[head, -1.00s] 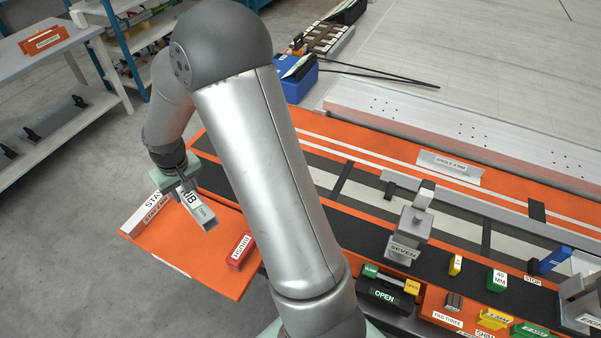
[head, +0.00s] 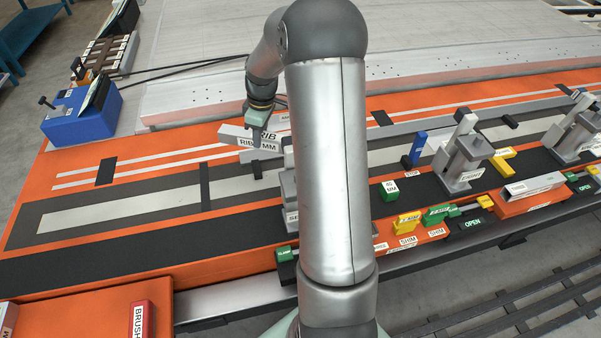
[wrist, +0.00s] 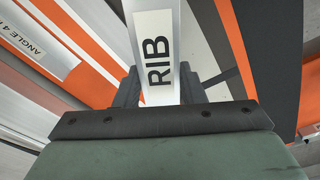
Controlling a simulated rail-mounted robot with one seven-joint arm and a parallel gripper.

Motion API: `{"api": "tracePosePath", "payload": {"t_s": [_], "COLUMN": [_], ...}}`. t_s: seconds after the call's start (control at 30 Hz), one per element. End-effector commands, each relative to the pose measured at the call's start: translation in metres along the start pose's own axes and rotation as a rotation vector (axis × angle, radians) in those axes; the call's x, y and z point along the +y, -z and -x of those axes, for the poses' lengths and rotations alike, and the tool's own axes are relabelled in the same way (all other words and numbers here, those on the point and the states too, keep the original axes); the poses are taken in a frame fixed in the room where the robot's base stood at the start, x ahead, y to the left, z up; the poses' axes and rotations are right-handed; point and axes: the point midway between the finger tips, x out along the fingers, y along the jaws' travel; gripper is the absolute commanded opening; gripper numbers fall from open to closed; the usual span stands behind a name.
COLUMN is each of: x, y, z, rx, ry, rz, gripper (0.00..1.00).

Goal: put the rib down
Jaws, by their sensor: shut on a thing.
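The rib (head: 236,133), a pale bar with black lettering, is held by my gripper (head: 260,118) above the orange and grey striped bench (head: 130,198). In the wrist view the rib (wrist: 157,25) stands between the two dark fingers of my gripper (wrist: 159,88), which are shut on it. Its far end runs out of the top of the wrist view. I cannot tell how high it is above the bench. My own arm hides part of the area right of the rib in the head view.
A grey clamp block (head: 288,200) is partly hidden behind my arm. Another grey clamp (head: 462,160) and a blue stop (head: 414,148) stand to the right. A blue box (head: 82,115) is at the back left. The bench's left part is clear.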

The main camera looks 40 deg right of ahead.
Motion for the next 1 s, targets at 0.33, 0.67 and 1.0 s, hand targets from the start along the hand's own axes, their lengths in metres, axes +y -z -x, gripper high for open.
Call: {"api": "tracePosePath", "payload": {"t_s": [0.33,0.67,1.0], "x": [0.073,0.077,0.077], "y": [-0.095,-0.109,-0.113], "z": [-0.012,-0.054,-0.088], "rx": [-0.001,-0.001,-0.002], "ry": [0.052,0.064,0.062], "rz": [0.442,0.499,0.499], "gripper": [0.05,0.05,0.05]}}
